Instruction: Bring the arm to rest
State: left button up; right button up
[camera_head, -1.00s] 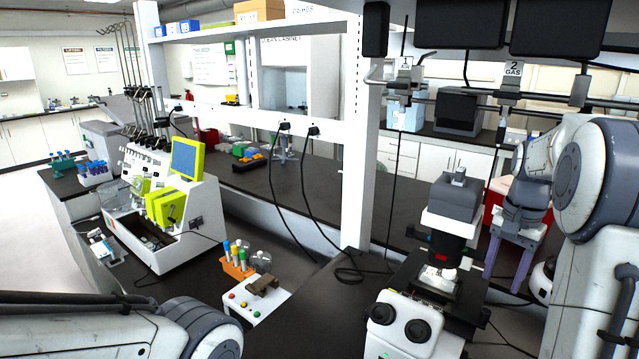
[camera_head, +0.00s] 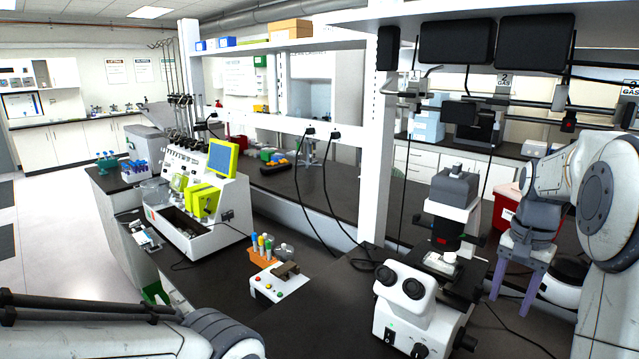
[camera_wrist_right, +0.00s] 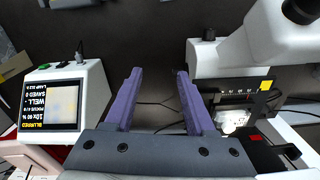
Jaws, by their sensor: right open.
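My right gripper (camera_head: 517,292) hangs at the right side of the head view, its purple fingers pointing down, right of the microscope (camera_head: 405,305). In the right wrist view, its two purple fingers (camera_wrist_right: 160,73) are spread wide with nothing between them. The microscope (camera_wrist_right: 225,60) stands to the right of the fingers there, apart from them. My left arm (camera_head: 120,325) crosses the lower left corner of the head view. Its gripper is outside the frame.
A screen device (camera_wrist_right: 55,105) stands left of the fingers in the wrist view. The cell processor (camera_head: 230,195) with its blue screen stands on the left bench. A tube rack (camera_head: 262,255) and button box (camera_head: 270,284) sit mid-bench. A red container (camera_head: 507,208) is behind my right gripper.

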jog(key=s+a+f+n+b, duration=0.1)
jog(key=s+a+f+n, duration=0.15)
jog(key=a, duration=0.55)
jog(key=s+a+f+n+b, duration=0.15)
jog(key=a+n, duration=0.25)
jog(key=a, duration=0.4)
jog(key=s+a+f+n, duration=0.1)
jog(key=s+a+n, duration=0.15)
jog(key=a, duration=0.65)
jog(key=s+a+f+n+b, duration=0.1)
jog(key=s+a+f+n, duration=0.1)
jog(key=s+a+n, duration=0.2)
jog(key=s+a+f+n+y+b, duration=0.1)
jog(key=s+a+f+n, duration=0.2)
jog(key=s, duration=0.8)
jog(key=shift+a+f+n, duration=0.3)
jog(key=shift+a+n, duration=0.65)
jog(key=shift+n, duration=0.05)
jog(key=shift+s, duration=0.1)
